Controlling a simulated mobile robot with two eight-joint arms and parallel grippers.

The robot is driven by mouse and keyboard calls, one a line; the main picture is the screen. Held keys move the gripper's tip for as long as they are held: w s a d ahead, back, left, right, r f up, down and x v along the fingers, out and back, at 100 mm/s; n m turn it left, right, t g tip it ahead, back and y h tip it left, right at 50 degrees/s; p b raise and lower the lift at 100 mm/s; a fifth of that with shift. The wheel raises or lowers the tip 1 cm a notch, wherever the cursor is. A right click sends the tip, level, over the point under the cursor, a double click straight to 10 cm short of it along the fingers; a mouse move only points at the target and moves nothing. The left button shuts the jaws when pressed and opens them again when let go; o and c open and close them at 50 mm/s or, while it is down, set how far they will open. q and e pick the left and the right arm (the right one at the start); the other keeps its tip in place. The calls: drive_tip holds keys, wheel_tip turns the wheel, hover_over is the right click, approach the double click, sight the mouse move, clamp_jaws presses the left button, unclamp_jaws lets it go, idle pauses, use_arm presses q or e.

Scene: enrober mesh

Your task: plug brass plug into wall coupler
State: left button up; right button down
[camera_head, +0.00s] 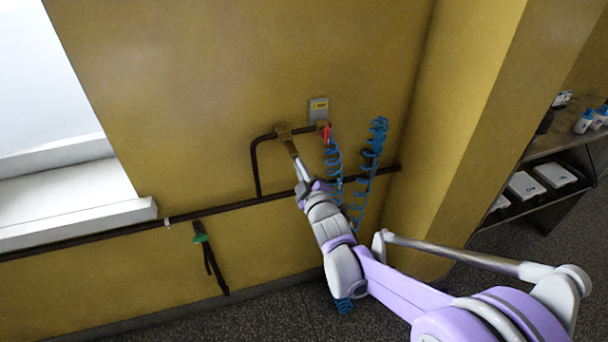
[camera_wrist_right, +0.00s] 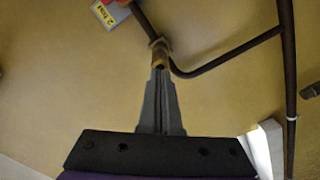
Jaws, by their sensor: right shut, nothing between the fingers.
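My right gripper (camera_head: 299,168) reaches up to the yellow wall, with its fingers shut and empty. In the right wrist view its fingertips (camera_wrist_right: 160,72) meet or nearly meet a brass-brown fitting (camera_wrist_right: 160,52) at the dark pipe. In the head view this fitting (camera_head: 289,144) lies in line with the fingers, below a brown block (camera_head: 283,130) on the pipe. I cannot tell whether it is the plug, the coupler or both joined. A blue coiled hose (camera_head: 333,165) hangs below a red fitting (camera_head: 326,132). My left gripper is out of view.
A grey plate with a yellow label (camera_head: 318,106) is on the wall above the red fitting. A dark pipe (camera_head: 100,233) runs along the wall. Another blue coil (camera_head: 371,153) hangs at right. A green-handled fitting (camera_head: 199,238) is lower left. A shelf (camera_head: 551,144) stands right of the yellow column.

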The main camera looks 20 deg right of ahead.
drive_tip(key=shift+w, duration=0.6)
drive_tip(key=shift+w, duration=0.2)
drive_tip(key=shift+w+r, duration=0.15)
drive_tip(key=shift+w, duration=0.05)
idle(0.4)
